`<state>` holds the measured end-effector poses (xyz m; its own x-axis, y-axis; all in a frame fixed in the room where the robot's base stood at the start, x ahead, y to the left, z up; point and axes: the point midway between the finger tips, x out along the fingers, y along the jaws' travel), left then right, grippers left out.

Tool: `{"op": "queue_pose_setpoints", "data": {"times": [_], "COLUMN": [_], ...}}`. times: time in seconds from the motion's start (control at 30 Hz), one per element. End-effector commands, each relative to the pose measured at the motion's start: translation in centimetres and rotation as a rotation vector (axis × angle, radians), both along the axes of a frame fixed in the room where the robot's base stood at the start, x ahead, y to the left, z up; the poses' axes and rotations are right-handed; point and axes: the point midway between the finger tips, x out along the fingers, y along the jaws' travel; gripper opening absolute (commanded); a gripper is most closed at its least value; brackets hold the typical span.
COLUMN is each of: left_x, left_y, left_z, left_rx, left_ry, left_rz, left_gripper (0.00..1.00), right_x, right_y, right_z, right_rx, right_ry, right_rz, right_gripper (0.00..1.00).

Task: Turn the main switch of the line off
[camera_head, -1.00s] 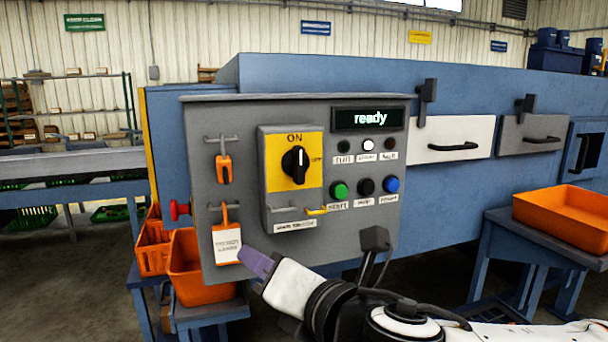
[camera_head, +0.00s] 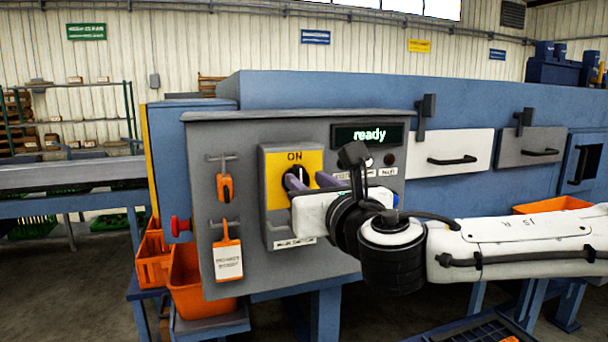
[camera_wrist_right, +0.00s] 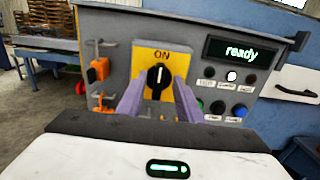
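The main switch is a black knob (camera_wrist_right: 158,76) on a yellow plate (camera_head: 275,180) marked ON at its top. In the right wrist view its white mark points up, towards ON. My right gripper (camera_head: 308,181) is in front of the plate, with its two purple fingers apart. In the right wrist view the fingers (camera_wrist_right: 159,86) stand left and right of the knob with gaps between; I cannot tell whether the tips reach it in depth. In the head view the fingers partly hide the knob. My left gripper is not in view.
The grey panel (camera_head: 205,140) carries a display (camera_head: 367,135) reading "ready" and buttons, partly hidden by my right arm. An orange padlock (camera_head: 225,187) and a tag (camera_head: 228,260) hang left of the switch. A red knob (camera_head: 178,226) sticks out at the panel's left side.

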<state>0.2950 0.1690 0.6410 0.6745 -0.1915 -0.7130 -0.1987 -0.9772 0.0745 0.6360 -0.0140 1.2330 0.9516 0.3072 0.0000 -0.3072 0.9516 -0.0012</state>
Motion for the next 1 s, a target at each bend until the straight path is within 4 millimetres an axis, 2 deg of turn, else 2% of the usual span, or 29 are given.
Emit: {"op": "queue_pose_setpoints", "data": {"times": [0.2,0.53,0.57,0.7,0.77,1.0], "left_x": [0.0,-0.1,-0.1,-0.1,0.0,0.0], "left_y": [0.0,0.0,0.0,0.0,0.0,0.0], "left_z": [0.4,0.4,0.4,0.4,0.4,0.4], "left_rx": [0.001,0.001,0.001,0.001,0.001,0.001], "left_ry": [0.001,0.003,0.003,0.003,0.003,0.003], "left_rz": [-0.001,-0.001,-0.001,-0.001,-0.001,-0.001], "left_gripper": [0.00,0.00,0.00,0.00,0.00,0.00], "right_x": [2.2,2.5,2.5,2.5,2.5,2.5], "right_y": [0.7,0.9,0.9,0.8,0.8,0.8], "right_z": [0.0,-0.1,-0.1,-0.1,0.0,-0.1], "right_rx": [0.000,0.001,0.001,0.001,0.001,0.013], "right_ry": [0.000,0.000,0.000,0.000,0.000,0.004], "right_rz": [0.001,0.001,0.001,0.001,0.001,0.000], "right_gripper": [0.33,0.33,0.31,0.07,0.00,0.00]}}
